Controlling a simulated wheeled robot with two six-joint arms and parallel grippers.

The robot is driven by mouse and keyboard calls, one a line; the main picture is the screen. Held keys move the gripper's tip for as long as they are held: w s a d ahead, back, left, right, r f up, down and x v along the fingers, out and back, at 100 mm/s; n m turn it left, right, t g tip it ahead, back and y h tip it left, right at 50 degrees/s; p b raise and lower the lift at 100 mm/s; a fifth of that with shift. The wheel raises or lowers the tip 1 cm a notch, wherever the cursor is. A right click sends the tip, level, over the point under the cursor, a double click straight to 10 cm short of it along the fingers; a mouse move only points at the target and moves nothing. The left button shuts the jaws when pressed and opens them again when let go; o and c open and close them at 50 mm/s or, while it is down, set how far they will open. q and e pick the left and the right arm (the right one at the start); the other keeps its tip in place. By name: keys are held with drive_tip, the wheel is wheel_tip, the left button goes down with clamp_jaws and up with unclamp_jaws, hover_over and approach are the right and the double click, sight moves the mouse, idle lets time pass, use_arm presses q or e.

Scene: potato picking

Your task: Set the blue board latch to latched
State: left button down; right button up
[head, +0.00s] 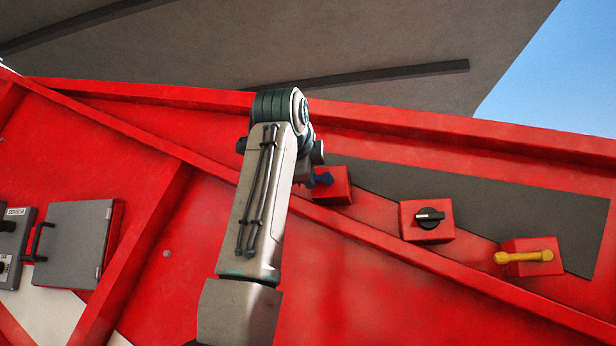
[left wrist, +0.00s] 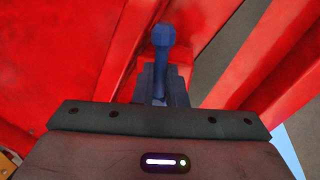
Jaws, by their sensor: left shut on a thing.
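The blue board latch (head: 324,179) is a small blue lever on a red box (head: 337,190), on the dark grey strip of the red panel. In the left wrist view the latch (left wrist: 162,38) shows a round knob at its tip and a stem running down between the fingers. My left gripper (left wrist: 160,85) is shut on the latch stem. In the head view my left arm covers most of the left gripper and part of the latch. I cannot tell the latch's exact setting. My right gripper is in neither view.
To the right on the grey strip (head: 370,182) are a black rotary knob (head: 429,217) and a yellow lever (head: 523,256), each on a red box. A grey cabinet (head: 76,246) with a handle is at the left. A raised red beam (head: 400,258) runs below the boxes.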

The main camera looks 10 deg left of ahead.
use_arm(q)
drive_tip(key=c, duration=1.5)
unclamp_jaws()
drive_tip(key=shift+s+d, duration=0.1)
drive_tip(key=shift+d, duration=0.05)
drive_tip(key=s+b, duration=0.1)
drive_tip(key=s, duration=0.2)
drive_tip(key=s+r+b, duration=0.1)
drive_tip(key=s+b, duration=0.1)
drive_tip(key=s, duration=0.2)
drive_tip(key=s+r+b, duration=0.1)
drive_tip(key=s+b, duration=0.1)
drive_tip(key=s, duration=0.1)
drive_tip(key=shift+s+r, duration=0.1)
drive_tip(key=shift+s, duration=0.2)
